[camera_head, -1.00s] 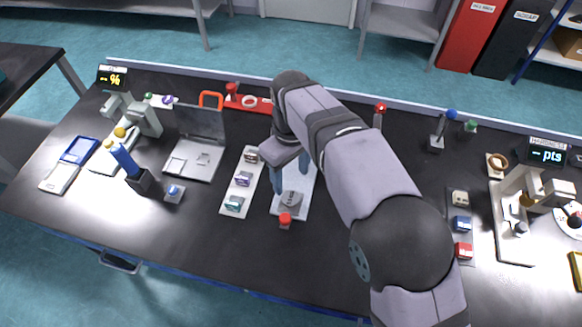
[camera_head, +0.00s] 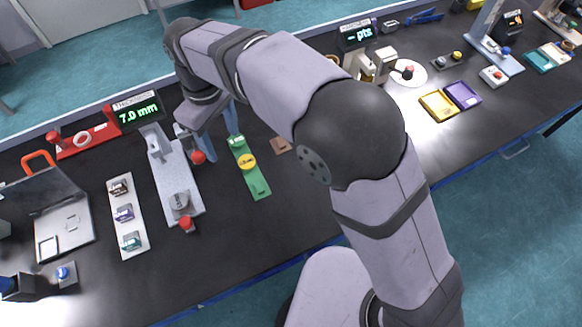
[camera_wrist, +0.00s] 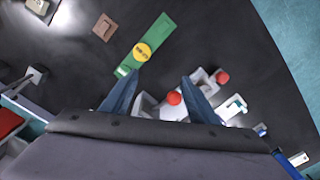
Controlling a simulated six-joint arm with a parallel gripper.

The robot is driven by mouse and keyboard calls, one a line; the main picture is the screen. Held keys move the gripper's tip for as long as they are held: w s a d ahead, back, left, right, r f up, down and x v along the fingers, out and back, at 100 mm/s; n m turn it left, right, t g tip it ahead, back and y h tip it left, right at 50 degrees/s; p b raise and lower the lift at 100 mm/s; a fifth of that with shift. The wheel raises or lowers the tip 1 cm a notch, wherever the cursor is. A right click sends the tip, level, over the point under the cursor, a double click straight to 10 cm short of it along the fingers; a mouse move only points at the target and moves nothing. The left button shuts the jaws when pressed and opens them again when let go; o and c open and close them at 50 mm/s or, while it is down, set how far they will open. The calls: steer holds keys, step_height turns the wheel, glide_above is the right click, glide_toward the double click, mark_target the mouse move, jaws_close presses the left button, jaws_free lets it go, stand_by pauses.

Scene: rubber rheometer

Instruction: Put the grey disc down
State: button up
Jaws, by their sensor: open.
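The grey disc (camera_head: 180,202) lies on the near end of a long pale grey plate (camera_head: 177,175), just behind a red knob (camera_head: 186,223). My gripper (camera_head: 219,143) is open and empty, to the right of and behind the disc, apart from it. In the wrist view the two blue fingers (camera_wrist: 161,76) are spread with nothing held between them. The plate shows partly beyond the right finger there; the disc is hard to make out in that view.
Right of the plate lies a green strip (camera_head: 250,168) with a yellow disc (camera_head: 247,161). Left is a white strip (camera_head: 129,228) with several small samples. A thickness display (camera_head: 136,110) reads 7.0 mm. A second red knob (camera_head: 198,157) stands beside the plate, close to my gripper.

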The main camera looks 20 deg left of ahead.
steer(key=w+d+f+m, duration=0.1)
steer(key=w+d+m, duration=0.3)
steer(key=d, duration=0.9)
steer(key=w+d+f+m, duration=0.1)
steer(key=w+d+m, duration=0.3)
steer(key=d, duration=0.8)
steer(key=s+d+f+m, duration=0.2)
steer(key=s+d+m, duration=0.2)
steer(key=d, duration=0.5)
steer(key=s+d+f+m, duration=0.2)
steer(key=s+d+m, duration=0.2)
steer(key=d, duration=0.5)
steer(key=shift+s, duration=0.7)
